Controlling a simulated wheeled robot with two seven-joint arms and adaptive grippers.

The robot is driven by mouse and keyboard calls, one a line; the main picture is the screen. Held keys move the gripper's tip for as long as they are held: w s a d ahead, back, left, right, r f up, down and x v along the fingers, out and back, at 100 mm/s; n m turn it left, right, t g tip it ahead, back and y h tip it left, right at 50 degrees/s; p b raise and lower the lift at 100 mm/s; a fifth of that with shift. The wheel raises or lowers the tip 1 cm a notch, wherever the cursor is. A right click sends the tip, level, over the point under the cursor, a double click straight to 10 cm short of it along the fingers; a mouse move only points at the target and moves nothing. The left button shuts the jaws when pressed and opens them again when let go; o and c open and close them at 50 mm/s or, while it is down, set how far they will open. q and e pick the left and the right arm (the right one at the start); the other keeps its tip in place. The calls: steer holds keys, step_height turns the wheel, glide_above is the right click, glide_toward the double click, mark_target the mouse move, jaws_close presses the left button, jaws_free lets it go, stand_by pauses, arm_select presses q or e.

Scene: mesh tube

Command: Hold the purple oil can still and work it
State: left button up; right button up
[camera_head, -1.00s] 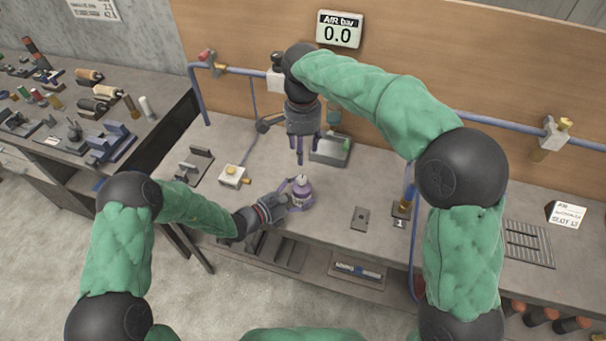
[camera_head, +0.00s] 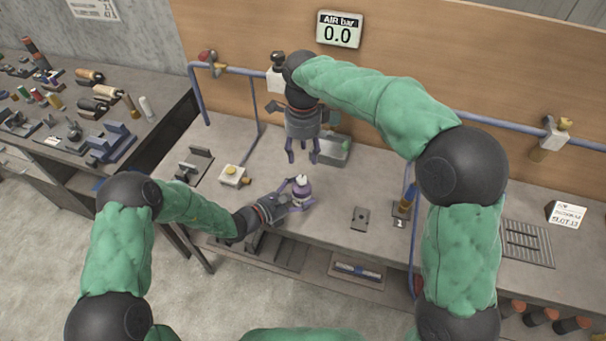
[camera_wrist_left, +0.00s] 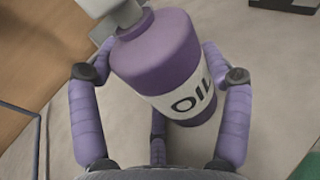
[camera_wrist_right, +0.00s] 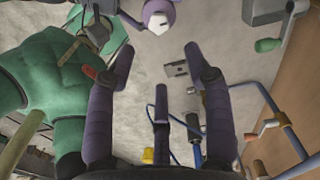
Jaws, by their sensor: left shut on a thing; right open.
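The purple oil can (camera_head: 301,189) stands upright on the bench near its front edge, with a white top and a white band lettered OIL. In the left wrist view the can (camera_wrist_left: 162,60) fills the space between purple fingers. My left gripper (camera_head: 293,195) is shut around the can from the left. My right gripper (camera_head: 302,158) is open and empty above and behind the can, fingers pointing down. In the right wrist view the can's top (camera_wrist_right: 158,20) shows at the upper edge, beyond the fingertips.
A grey box with a green part (camera_head: 333,150) stands behind the can. A white block with a yellow knob (camera_head: 232,175) is to its left. A blue pipe (camera_head: 370,92) runs along the back panel.

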mark_target(303, 178)
step_height(303, 178, down, 10)
stand_by(0.4)
steer(key=shift+c, duration=0.3)
jaws_close()
